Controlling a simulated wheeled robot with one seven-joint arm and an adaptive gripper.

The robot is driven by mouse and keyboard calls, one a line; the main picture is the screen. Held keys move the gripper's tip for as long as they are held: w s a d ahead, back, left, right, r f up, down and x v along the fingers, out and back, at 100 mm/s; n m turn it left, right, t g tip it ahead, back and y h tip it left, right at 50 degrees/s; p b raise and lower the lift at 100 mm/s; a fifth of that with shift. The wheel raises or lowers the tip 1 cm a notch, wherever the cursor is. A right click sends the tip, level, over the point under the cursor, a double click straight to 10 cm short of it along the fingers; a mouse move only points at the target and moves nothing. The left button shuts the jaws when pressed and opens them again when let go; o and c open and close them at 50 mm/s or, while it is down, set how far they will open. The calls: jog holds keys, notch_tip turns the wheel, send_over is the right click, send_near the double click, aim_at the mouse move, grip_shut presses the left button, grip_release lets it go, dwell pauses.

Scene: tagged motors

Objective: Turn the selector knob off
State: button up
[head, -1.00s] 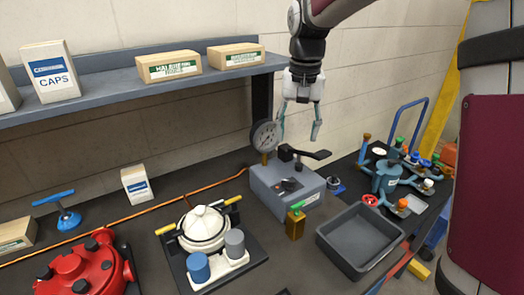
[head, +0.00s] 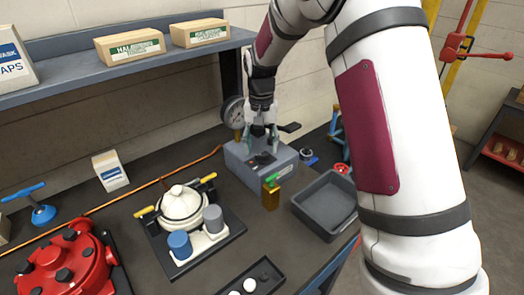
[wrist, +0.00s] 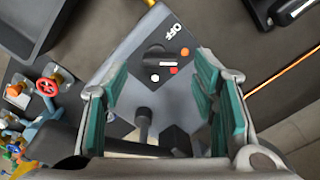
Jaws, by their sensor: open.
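The selector knob (wrist: 160,58) is black and sits on the top face of a grey box (wrist: 124,62). White, red and orange marks lie around the knob, and the printed word OFF (wrist: 174,31) stands near the box's edge. I cannot tell which mark the knob points at. In the head view the grey box (head: 236,158) stands on the dark bench, and the knob on it is largely hidden by my fingers. My gripper (head: 263,143) is open above the box. In the wrist view my gripper's green-padded fingers (wrist: 161,85) stand on either side of the knob, apart from it.
A pressure gauge (head: 233,112) and a black lever (head: 290,127) rise beside the box. A brass block with a green handle (head: 271,198) and an open grey tray (head: 327,207) stand in front and to the right. A white lidded pot (head: 180,204) is left.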

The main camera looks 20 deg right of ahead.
aim_at(261, 158)
jog(key=shift+f, duration=1.45)
jog(key=c, duration=1.2)
jog(key=shift+o, duration=0.2)
jog(key=n, duration=0.4)
jog(key=shift+n+b, duration=0.3)
jog(key=shift+b, duration=0.05)
jog(key=n, duration=0.4)
jog(key=shift+s, duration=0.1)
jog(key=shift+n, duration=0.3)
